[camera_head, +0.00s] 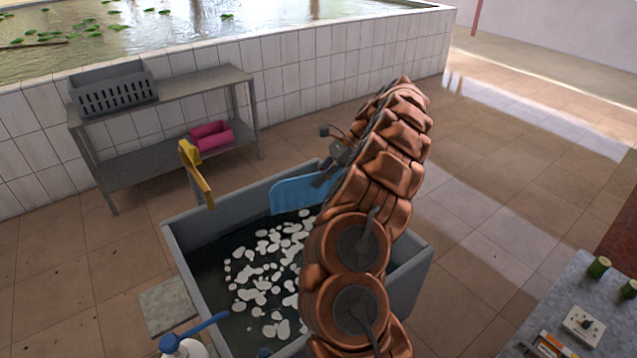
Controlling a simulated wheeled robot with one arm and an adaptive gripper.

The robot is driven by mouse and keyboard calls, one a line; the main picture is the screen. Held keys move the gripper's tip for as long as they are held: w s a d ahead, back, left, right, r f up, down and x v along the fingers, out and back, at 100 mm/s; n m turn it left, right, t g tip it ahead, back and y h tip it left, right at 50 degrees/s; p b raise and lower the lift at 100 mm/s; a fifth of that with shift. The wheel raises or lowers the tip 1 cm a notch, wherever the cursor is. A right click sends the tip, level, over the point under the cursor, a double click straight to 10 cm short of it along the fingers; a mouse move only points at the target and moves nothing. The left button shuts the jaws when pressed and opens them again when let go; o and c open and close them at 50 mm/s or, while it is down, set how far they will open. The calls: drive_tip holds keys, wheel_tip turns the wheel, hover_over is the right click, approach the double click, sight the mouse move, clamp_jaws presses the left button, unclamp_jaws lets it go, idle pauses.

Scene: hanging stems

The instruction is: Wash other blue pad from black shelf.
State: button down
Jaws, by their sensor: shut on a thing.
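A flat blue pad (295,196) is held by my gripper (323,180) over the far side of a grey tub (195,228). The pad hangs at or just above the tub's far rim; I cannot tell whether its lower edge touches the water. The gripper is shut on its right end. My copper-coloured arm hides part of the gripper and the right part of the tub. The tub holds dark water (215,285) with white foam patches. A dark grey shelf (215,82) stands against the tiled wall; no blue pad shows on it.
A grey slotted crate (115,92) sits on the shelf's top and a pink bin (211,134) below. A yellow bar-like thing (197,175) rises by the tub's left corner. A white bottle with a blue nozzle (185,346) is in front. A grey counter (560,300) stands right.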

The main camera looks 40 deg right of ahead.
wheel_tip(320, 180, up, 4)
drive_tip(key=shift+r+p, duration=0.2)
drive_tip(key=shift+p, duration=0.85)
drive_tip(key=shift+r, duration=2.75)
drive_tip(key=shift+a, duration=0.15)
